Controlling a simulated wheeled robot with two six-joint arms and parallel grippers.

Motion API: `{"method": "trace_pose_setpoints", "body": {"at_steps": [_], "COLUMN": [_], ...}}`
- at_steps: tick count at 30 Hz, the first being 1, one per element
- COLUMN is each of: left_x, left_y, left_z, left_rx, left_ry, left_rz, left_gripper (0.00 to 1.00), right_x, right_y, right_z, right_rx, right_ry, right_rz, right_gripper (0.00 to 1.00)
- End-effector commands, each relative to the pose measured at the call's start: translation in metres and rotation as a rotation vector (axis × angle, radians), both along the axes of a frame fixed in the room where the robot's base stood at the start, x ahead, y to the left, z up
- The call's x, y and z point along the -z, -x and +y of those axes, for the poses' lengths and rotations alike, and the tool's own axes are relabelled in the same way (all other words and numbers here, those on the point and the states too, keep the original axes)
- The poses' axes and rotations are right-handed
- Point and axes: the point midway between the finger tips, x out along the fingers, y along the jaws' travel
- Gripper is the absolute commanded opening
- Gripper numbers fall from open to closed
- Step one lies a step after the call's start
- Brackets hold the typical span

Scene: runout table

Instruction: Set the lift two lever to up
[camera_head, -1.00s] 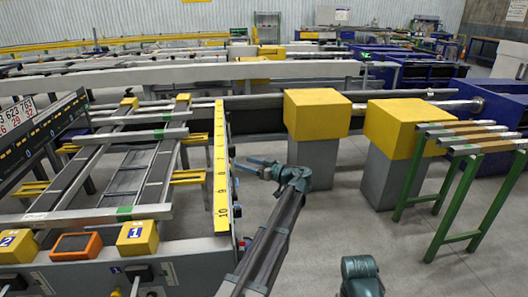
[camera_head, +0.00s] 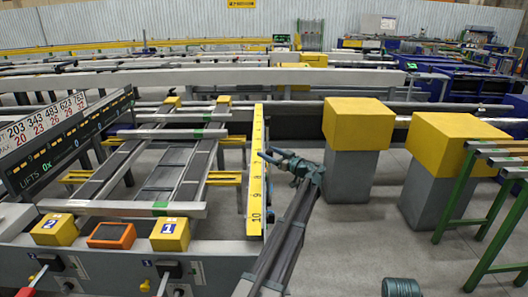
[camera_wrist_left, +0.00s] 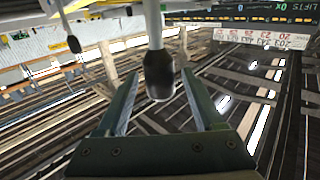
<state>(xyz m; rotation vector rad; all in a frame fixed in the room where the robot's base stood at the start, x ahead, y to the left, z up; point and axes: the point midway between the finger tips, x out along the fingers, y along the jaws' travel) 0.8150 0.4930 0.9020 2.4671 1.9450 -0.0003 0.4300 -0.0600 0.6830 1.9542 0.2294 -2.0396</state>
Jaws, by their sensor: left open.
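The lift two lever (camera_head: 38,275) is a pale rod on a black mount, below the yellow box marked 2 (camera_head: 54,230) on the front panel. The similar lift one lever (camera_head: 163,284) sits below the yellow box marked 1 (camera_head: 170,234). My left gripper (camera_head: 268,155) is open and empty in the head view, right of both levers, across the yellow numbered rail. In the left wrist view, a black knob on a pale rod (camera_wrist_left: 159,72) shows between my open fingers (camera_wrist_left: 160,105); I cannot tell its distance. A second knob (camera_wrist_left: 73,43) shows to its left.
An orange-framed screen (camera_head: 111,235) lies between the marked boxes. The yellow numbered rail (camera_head: 257,180) edges the slatted table. Yellow-topped blocks (camera_head: 357,122) and a green-legged rack (camera_head: 455,195) stand to the right. A number board (camera_head: 60,145) stands at left.

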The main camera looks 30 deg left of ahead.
Motion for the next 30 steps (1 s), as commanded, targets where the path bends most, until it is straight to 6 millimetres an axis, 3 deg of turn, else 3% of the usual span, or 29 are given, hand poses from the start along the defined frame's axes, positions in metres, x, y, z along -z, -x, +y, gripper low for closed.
{"method": "trace_pose_setpoints", "body": {"at_steps": [6, 18, 30], "left_x": [0.0, 0.0, 0.0], "left_y": [-0.006, -0.007, -0.007], "left_z": [0.022, 0.028, 0.028], "left_rx": [0.0, 0.0, 0.0], "left_ry": [0.0, 0.0, 0.0], "left_rz": [0.0, 0.0, 0.0], "left_gripper": [0.69, 0.69, 0.0], "right_x": [0.0, 0.0, 0.0], "right_y": [0.0, 0.0, 0.0], "right_z": [0.0, 0.0, 0.0], "right_rx": [0.0, 0.0, 0.0], "right_ry": [0.0, 0.0, 0.0], "right_rz": [0.0, 0.0, 0.0], "right_gripper": [0.5, 0.5, 0.5]}}
